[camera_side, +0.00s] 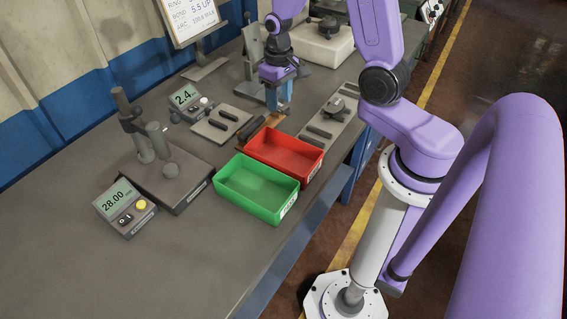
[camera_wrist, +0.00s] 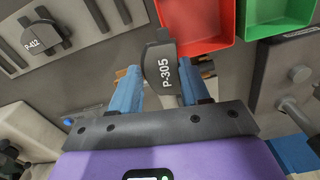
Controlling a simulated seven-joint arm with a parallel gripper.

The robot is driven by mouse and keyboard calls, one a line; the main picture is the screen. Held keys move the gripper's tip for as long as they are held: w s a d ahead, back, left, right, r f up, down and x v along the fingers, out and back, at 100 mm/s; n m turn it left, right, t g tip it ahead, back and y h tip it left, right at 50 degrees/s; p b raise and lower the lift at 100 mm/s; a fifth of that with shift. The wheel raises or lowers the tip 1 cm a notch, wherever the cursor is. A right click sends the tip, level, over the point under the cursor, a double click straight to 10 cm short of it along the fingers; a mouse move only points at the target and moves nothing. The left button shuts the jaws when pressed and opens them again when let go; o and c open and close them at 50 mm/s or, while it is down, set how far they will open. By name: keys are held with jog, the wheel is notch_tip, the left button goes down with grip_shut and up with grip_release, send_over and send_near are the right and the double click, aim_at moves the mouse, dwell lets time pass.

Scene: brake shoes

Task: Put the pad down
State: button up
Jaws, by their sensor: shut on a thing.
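My gripper (camera_wrist: 162,88) is shut on a dark grey pad marked P-305 (camera_wrist: 164,62), held between its two blue fingers. In the side view my gripper (camera_side: 279,103) is low over the bench, just behind the red bin (camera_side: 300,169). The held pad is hard to make out there. In the wrist view the pad's far end lies close to the red bin's wall (camera_wrist: 205,46) in the picture. I cannot tell whether the pad touches the surface below.
A green bin (camera_side: 245,207) stands in front of the red one. A plate (camera_side: 345,128) with a pad marked P-412 (camera_wrist: 46,36) is at the right. A slotted plate (camera_side: 205,130), a small 2.4 display (camera_side: 186,97) and a gauge stand (camera_side: 165,190) are left.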

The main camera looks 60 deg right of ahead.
aim_at(284, 164)
jog(key=m, duration=0.1)
jog(key=a+f+m, duration=0.1)
jog(key=m, duration=0.3)
jog(key=shift+a+f, duration=0.15)
jog(key=shift+f, duration=0.1)
jog(key=s+a+f+m, duration=0.1)
jog(key=m, duration=0.5)
jog(key=s+a+f+m, duration=0.1)
jog(key=a+f+m, duration=0.1)
jog(key=m, duration=0.5)
jog(key=s+a+f+m, duration=0.1)
jog(key=f+m, duration=0.1)
jog(key=m, duration=0.5)
jog(key=shift+a, duration=0.35)
jog(key=m, duration=0.2)
jog(key=f+m, duration=0.1)
jog(key=shift+s+a+m, duration=0.25)
jog(key=shift+s+m, duration=0.05)
jog(key=shift+s, duration=0.05)
jog(key=m, duration=0.2)
jog(key=s+f+m, duration=0.1)
jog(key=m, duration=0.1)
jog(key=s+f+m, duration=0.1)
jog(key=m, duration=0.1)
jog(key=shift+f, duration=1.55)
jog(key=shift+f, duration=0.2)
